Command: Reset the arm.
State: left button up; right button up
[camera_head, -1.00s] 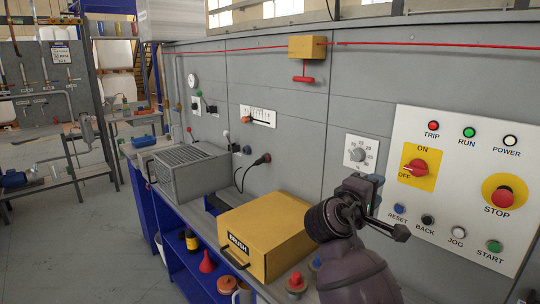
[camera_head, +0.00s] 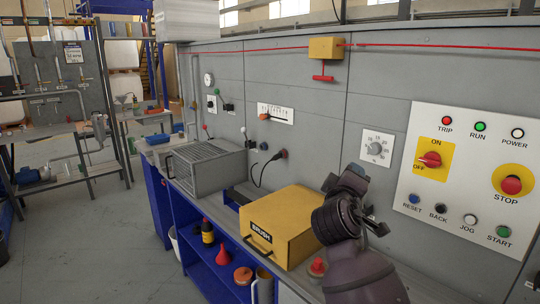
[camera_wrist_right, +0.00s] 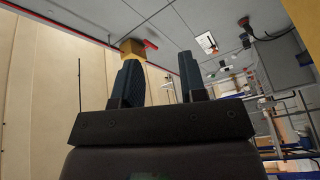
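My right arm rises from the bottom right of the head view, in front of the grey machine wall. My left gripper is not in view.
The control panel (camera_head: 463,180) with switches and buttons is on the wall to the right. A yellow brush box (camera_head: 284,225) and a grey vented box (camera_head: 207,168) stand on the blue bench (camera_head: 173,225). The floor (camera_head: 105,245) at the left is mostly clear.

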jog(key=s+d+f+m+y, duration=0.15)
jog(key=s+f+y, duration=0.3)
jog(key=f, duration=0.65)
jog(key=s+f+m+y, duration=0.35)
jog(key=s+f, duration=0.25)
jog(key=f, duration=0.6)
jog(key=s+d+f+m+g, duration=0.1)
jog(key=s+d+f, duration=0.3)
jog(key=s+f, duration=0.6)
jog(key=s+d+f+m+g, duration=0.1)
jog(key=s+d+f+g, duration=0.3)
jog(key=s+f, duration=0.6)
jog(key=s+b, duration=0.1)
jog(key=s, duration=0.2)
jog(key=shift+s+g+h, duration=0.3)
